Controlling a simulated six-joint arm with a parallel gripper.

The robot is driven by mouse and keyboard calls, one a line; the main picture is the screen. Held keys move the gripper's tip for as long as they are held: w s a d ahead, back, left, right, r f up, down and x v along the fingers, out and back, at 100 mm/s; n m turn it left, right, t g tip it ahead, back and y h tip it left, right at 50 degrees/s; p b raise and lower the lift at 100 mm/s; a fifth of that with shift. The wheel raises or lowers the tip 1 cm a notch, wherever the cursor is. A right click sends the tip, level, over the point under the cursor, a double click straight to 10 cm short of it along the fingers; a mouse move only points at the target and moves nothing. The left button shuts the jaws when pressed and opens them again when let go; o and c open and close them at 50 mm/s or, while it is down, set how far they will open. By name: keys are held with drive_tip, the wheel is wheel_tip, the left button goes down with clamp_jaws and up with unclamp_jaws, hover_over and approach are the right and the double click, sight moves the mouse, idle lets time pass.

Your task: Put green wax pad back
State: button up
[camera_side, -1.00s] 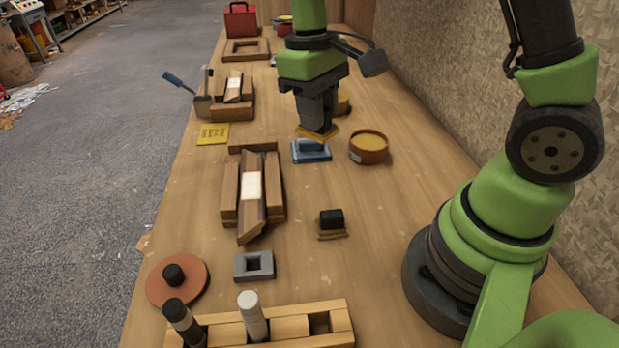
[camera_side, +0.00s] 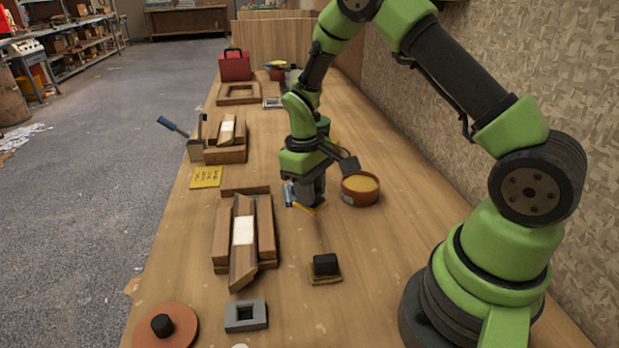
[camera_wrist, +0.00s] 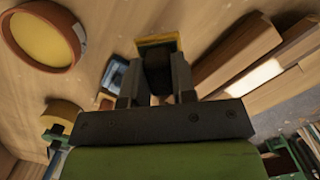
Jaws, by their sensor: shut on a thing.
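My gripper (camera_side: 309,192) is shut on a pad with an ochre base (camera_side: 313,209). In the wrist view the fingers (camera_wrist: 157,88) close on its dark handle, with the yellow-ochre base (camera_wrist: 157,41) showing beyond. The pad is low over the bench, just beside a blue item (camera_side: 289,194). I cannot tell whether the pad touches the bench. The blue item is mostly hidden by my gripper in the side view and shows partly in the wrist view (camera_wrist: 114,76). A second pad with a black knob and tan base (camera_side: 325,268) sits nearer. No green shows on the held pad.
A round tin of yellow wax (camera_side: 360,189) stands close to the right of my gripper. A wooden mitre fence (camera_side: 265,235) lies to the left. A yellow note (camera_side: 206,177), a grey square block (camera_side: 246,314) and a red disc (camera_side: 183,330) lie around. The bench's right middle is clear.

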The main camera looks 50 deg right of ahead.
drive_tip(key=shift+f, duration=2.25)
drive_tip(key=shift+f, duration=0.4)
drive_tip(key=o, duration=1)
drive_tip(key=shift+r, duration=0.15)
drive_tip(key=shift+r, duration=1.35)
drive_tip(key=shift+r, duration=0.1)
drive_tip(key=shift+r, duration=1.9)
